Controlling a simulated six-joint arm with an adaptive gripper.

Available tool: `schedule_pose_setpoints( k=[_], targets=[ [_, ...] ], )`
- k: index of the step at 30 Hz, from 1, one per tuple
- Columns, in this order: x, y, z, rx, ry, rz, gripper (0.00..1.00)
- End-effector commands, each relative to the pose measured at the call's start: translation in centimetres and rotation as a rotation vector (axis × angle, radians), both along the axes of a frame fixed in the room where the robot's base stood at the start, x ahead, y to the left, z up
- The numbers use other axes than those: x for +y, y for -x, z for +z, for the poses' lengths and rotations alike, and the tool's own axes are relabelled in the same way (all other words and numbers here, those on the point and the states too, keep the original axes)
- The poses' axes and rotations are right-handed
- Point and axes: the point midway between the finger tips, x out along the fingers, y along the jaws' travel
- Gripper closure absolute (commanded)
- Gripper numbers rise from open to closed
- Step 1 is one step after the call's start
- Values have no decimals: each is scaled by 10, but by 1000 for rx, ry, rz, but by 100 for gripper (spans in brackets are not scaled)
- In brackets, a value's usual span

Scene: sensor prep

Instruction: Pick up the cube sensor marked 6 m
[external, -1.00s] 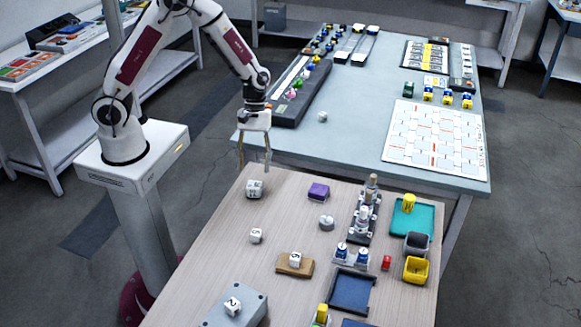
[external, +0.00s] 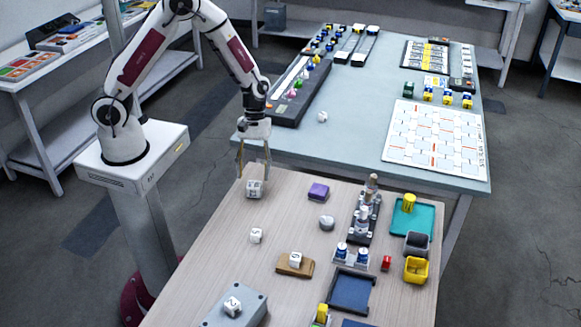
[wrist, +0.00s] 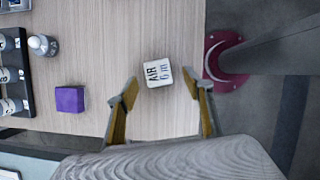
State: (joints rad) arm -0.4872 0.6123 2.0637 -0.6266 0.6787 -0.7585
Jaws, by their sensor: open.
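The white cube sensor (wrist: 157,73) reads "AIR 6 m" in the wrist view and sits on the wood-topped table. In the external view the same cube (external: 254,188) is near the table's far left corner. My gripper (external: 254,177) is open and empty, its fingers pointing down just above and behind the cube. In the wrist view the open gripper (wrist: 160,84) has its two fingertips on either side of the cube's lower edge, with gaps to both sides. Whether the fingertips reach the cube's height cannot be told.
Other white cubes stand on the table (external: 256,236), on a wooden block (external: 288,270) and on a grey box (external: 215,318). A purple block (external: 318,192) and a round grey part (external: 327,222) lie to the right. The blue-grey table (external: 350,160) is behind.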

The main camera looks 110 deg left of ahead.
Motion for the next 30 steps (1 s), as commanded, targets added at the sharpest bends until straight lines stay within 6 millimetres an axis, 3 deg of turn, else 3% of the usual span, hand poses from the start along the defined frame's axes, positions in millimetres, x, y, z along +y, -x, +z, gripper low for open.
schedule_pose_setpoints(
  k=[5, 21, 30],
  targets=[
    [-2, -1, -5, 1, 1, -2, 49],
    [-17, -7, -46, 1, 0, 0, 49],
    [-18, -7, -48, 1, 0, 0, 49]
  ],
)
